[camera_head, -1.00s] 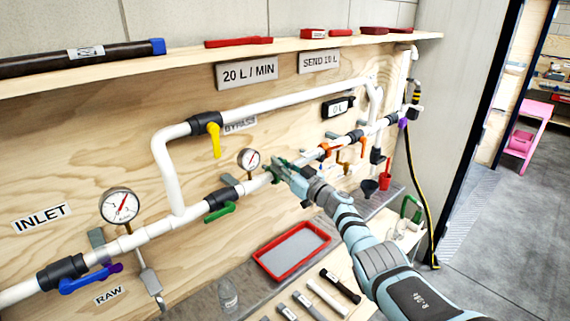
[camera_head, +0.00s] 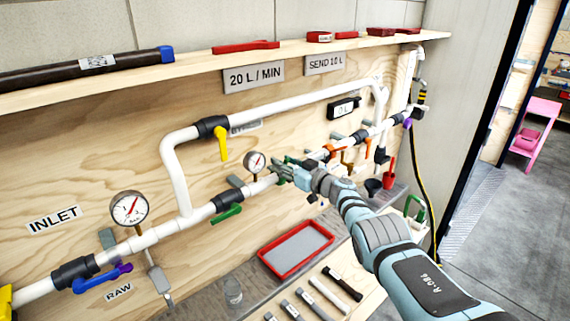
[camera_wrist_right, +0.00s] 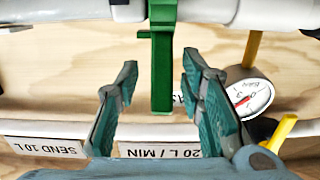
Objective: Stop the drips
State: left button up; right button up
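My right gripper (camera_head: 284,172) is at the white pipe run, right of the small gauge (camera_head: 255,161). In the right wrist view its two fingers (camera_wrist_right: 160,105) are apart, with nothing gripped. A green valve handle (camera_wrist_right: 162,70) hangs from the pipe in that view, between and beyond the fingertips. In the head view the gripper mostly hides this handle. Another green handle (camera_head: 227,216) sits further left on the pipe. A yellow handle (camera_head: 221,145) is on the upper pipe, and a blue-purple handle (camera_head: 100,279) is near the inlet. I see no drips. My left gripper is not in view.
A red-rimmed tray (camera_head: 297,250) and a clear jar (camera_head: 233,292) stand on the bench below. Several cylindrical parts (camera_head: 330,295) lie in front. A shelf (camera_head: 230,62) runs above the pipes. A black-yellow cable (camera_head: 425,185) hangs at the right.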

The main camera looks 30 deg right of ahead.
notch_tip(320, 180, up, 10)
dwell(0.6)
